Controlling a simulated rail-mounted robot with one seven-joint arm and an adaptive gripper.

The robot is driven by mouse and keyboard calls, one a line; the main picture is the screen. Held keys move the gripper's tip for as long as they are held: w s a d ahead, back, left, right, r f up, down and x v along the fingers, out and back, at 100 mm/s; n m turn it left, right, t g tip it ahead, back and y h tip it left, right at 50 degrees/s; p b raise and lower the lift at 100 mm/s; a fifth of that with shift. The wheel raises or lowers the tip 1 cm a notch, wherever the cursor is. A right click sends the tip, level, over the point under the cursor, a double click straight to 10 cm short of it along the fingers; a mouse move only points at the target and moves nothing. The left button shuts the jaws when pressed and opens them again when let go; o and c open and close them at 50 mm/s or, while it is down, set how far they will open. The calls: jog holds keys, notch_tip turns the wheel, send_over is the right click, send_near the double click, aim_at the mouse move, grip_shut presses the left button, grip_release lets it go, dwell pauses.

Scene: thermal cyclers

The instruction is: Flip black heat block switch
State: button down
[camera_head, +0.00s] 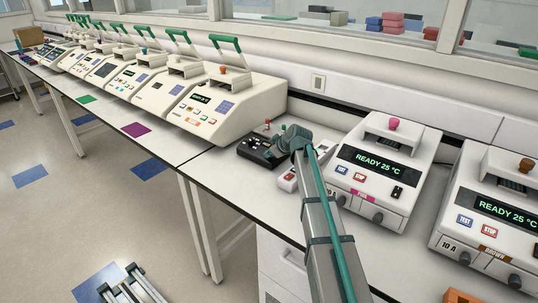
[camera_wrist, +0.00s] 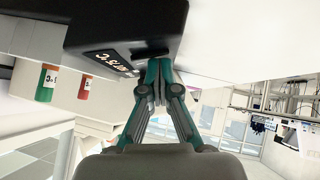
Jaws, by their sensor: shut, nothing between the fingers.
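The black heat block (camera_head: 258,152) sits on the bench in the middle of the head view, just left of my arm's end. It fills the upper left of the wrist view (camera_wrist: 135,20), where its lit readout ends in 5 °C. My gripper (camera_wrist: 160,72) has its teal fingers together, with the tips right at the block's edge beside the readout. I cannot tell whether they touch it. A dark raised shape next to the fingertips may be the switch; its position is unclear. In the head view my arm's end hides the fingers and part of the block.
A small white device (camera_head: 288,182) stands close beside my arm. White thermal cyclers with READY 25 °C displays stand to the right, one with a pink knob (camera_head: 380,165). A row of cyclers (camera_head: 215,103) runs along the left bench. Red (camera_wrist: 84,87) and green (camera_wrist: 46,82) labelled objects show in the wrist view.

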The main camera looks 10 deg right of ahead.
jog(key=shift+w+d+r, duration=0.2)
jog(key=shift+w+d, duration=0.25)
jog(key=shift+d, duration=0.15)
jog(key=shift+r, duration=0.1)
jog(key=shift+r, duration=0.2)
jog(key=r, duration=0.2)
jog(key=r+p, duration=0.1)
jog(key=shift+s+a+r, duration=0.25)
jog(key=shift+a+r, duration=0.1)
jog(key=shift+r, duration=0.05)
jog(key=b+v, duration=0.3)
jog(key=v, duration=0.6)
jog(key=shift+s+d+r, duration=0.2)
jog(key=shift+d+r, duration=0.05)
jog(key=shift+d, duration=0.1)
